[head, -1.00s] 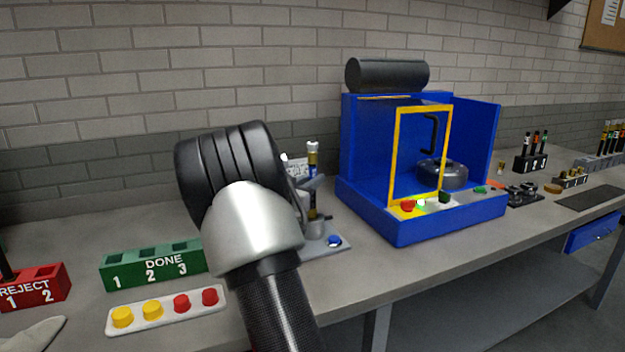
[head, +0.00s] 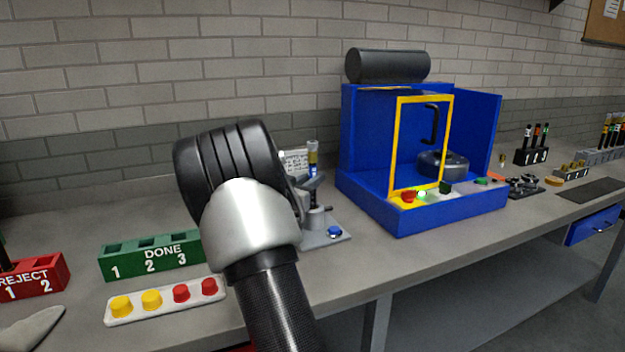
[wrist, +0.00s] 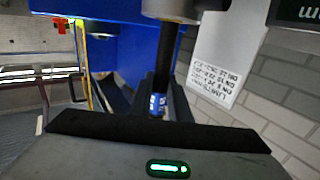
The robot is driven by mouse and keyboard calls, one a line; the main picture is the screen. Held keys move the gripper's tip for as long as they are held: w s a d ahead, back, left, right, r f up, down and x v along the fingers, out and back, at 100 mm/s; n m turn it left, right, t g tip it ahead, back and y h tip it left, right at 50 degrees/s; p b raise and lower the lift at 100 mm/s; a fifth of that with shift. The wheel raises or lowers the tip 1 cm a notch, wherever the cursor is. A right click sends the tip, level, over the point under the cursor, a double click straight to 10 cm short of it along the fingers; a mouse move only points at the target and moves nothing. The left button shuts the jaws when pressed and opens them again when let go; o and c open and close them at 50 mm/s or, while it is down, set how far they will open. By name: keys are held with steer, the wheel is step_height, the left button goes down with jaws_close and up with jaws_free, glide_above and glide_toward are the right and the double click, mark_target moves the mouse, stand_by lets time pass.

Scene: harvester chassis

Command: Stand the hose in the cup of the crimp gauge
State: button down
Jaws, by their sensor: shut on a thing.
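The hose (head: 313,158) is slim and upright in the head view, with a pale metal top end and a blue band. My gripper (head: 314,184) is shut on it around the band. In the wrist view the black hose (wrist: 168,55) runs from between my fingers (wrist: 163,105) to a wide pale metal piece at the top edge. The crimp gauge (head: 334,235) is a grey stand with a blue button on its base, below and beside my gripper. My arm partly covers it. I cannot tell whether the hose's lower end is in the cup.
A blue test box (head: 420,215) with a yellow-framed door stands just right of the gauge. A green DONE rack (head: 150,257), a strip of yellow and red caps (head: 165,302) and a red REJECT rack (head: 38,275) are at the left. A placard (wrist: 228,55) stands close behind the hose.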

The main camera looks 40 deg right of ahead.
steer(key=c, duration=1.6)
jaws_free()
steer(key=p+v, duration=0.2)
steer(key=v, duration=1.5)
steer(key=shift+a, duration=0.25)
